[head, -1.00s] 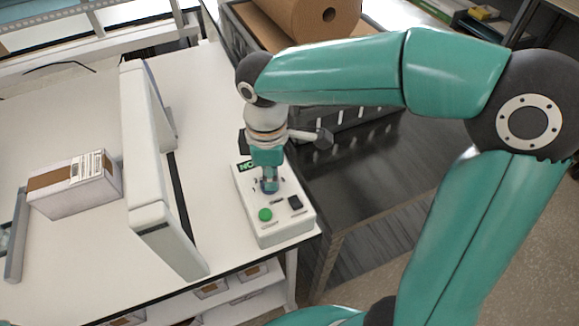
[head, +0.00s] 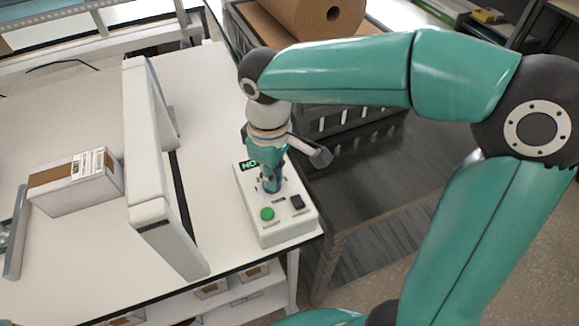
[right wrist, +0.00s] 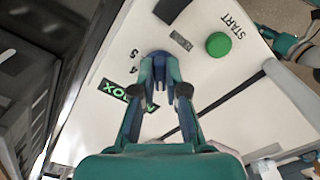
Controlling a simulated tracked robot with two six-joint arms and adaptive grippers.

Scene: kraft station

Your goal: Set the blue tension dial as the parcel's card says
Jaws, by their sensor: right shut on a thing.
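The control box (head: 285,228) stands on the right end of the white table. My left gripper is out of view.
A green START button (head: 267,214) and a black switch (head: 297,202) sit close to the dial on the box. A tall pale frame (head: 150,150) stands between box and parcel. A dark crate (head: 350,118) and a brown paper roll (head: 312,16) are behind on the right.

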